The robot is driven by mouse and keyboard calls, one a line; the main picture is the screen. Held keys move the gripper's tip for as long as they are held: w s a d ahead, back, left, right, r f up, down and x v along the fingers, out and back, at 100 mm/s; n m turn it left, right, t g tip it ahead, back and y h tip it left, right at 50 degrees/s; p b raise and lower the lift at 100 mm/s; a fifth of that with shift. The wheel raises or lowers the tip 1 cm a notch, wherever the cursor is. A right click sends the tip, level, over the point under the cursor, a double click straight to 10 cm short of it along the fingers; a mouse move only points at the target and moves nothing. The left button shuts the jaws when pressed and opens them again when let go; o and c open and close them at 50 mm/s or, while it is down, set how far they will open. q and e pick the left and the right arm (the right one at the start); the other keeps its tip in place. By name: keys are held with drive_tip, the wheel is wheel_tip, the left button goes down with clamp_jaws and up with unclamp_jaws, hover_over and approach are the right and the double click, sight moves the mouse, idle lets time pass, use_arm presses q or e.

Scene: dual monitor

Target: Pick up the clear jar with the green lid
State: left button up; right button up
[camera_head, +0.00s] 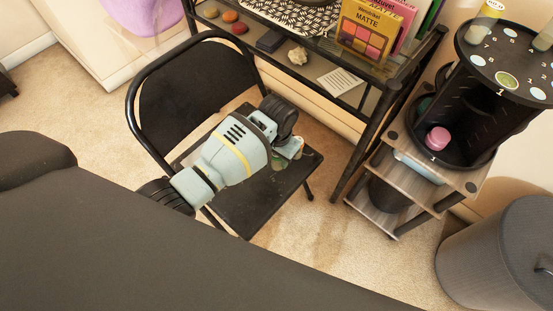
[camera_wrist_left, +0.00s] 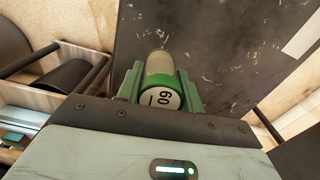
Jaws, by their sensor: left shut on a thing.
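The jar (camera_wrist_left: 160,64) has a clear, pale body and a green lid with a white label reading 60. In the left wrist view it sits between the two green fingers of my left gripper (camera_wrist_left: 161,88), which is shut on it at the lid. The jar's body points away from the gripper toward the worn black seat of the folding chair (camera_head: 245,199). In the head view my left gripper (camera_head: 287,152) is above the right part of the seat, and it mostly hides the jar. I cannot tell whether the jar touches the seat. My right gripper is not in view.
The chair's black tube backrest (camera_head: 178,97) stands to the left of my arm. A dark shelf (camera_head: 325,86) with books and small items is behind. A round black rack (camera_head: 500,92) on a wooden stand and a grey bin (camera_head: 497,262) are at right. Carpet lies between.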

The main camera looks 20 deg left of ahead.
use_arm(q)
drive_tip(key=s+d+r+p, duration=0.1)
drive_tip(key=s+d+p, duration=0.1)
drive_tip(key=s+d, duration=0.9)
drive_tip(key=w+a+r+n, duration=0.1)
drive_tip(key=w+a+r, duration=0.3)
drive_tip(key=r, duration=0.5)
drive_tip(key=w+a+r, duration=0.3)
drive_tip(key=w+r, duration=0.3)
drive_tip(key=r, duration=0.2)
drive_tip(key=s+a+r+n, duration=0.1)
drive_tip(key=s+a+r, duration=0.3)
drive_tip(key=a+r, duration=0.1)
drive_tip(key=s+a+r+n, duration=0.1)
drive_tip(key=s+a+r, duration=0.2)
drive_tip(key=r, duration=0.4)
drive_tip(key=shift+s+a+r, duration=0.35)
drive_tip(key=shift+a, duration=0.55)
